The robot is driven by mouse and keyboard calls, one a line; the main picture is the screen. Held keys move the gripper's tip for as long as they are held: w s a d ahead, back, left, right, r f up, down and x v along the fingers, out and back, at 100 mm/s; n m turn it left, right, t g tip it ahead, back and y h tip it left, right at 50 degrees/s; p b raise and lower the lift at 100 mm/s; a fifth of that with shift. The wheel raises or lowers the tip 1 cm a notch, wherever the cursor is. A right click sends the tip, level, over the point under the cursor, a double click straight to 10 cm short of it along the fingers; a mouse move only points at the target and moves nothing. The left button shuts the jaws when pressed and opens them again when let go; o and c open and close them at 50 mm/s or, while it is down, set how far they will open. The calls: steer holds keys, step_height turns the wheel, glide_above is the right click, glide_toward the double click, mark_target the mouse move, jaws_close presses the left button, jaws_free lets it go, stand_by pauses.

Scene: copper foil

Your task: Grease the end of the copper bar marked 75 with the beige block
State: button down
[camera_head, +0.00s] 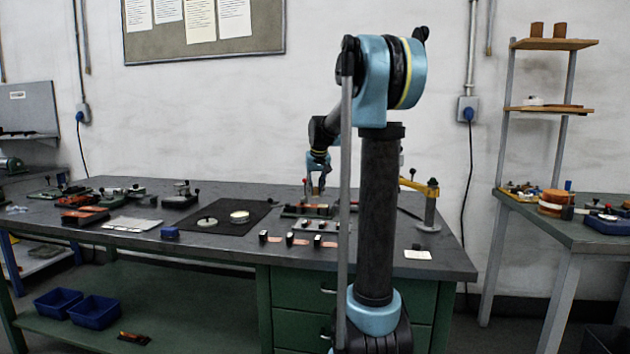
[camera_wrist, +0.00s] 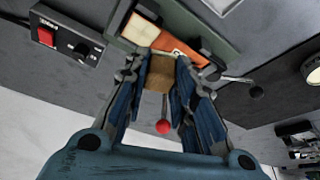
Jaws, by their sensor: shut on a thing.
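My gripper (camera_wrist: 160,85) is shut on a tan-beige block (camera_wrist: 157,73), held between its blue fingers. In the head view my gripper (camera_head: 318,186) is over the back of the table, above a low fixture (camera_head: 292,211). In the wrist view, the copper-orange bar (camera_wrist: 181,47) lies on the green fixture just past the block. A cream piece (camera_wrist: 141,29) sits beside the bar. The block's tip overlaps the bar's edge in this view; I cannot tell whether they touch. No mark 75 is readable.
A control box with a red switch (camera_wrist: 47,36) is close by. Several small black-ended pieces (camera_head: 290,239) line the table front. A yellow-armed stand (camera_head: 429,205) is at right.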

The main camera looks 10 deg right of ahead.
steer(key=shift+r, duration=2.1)
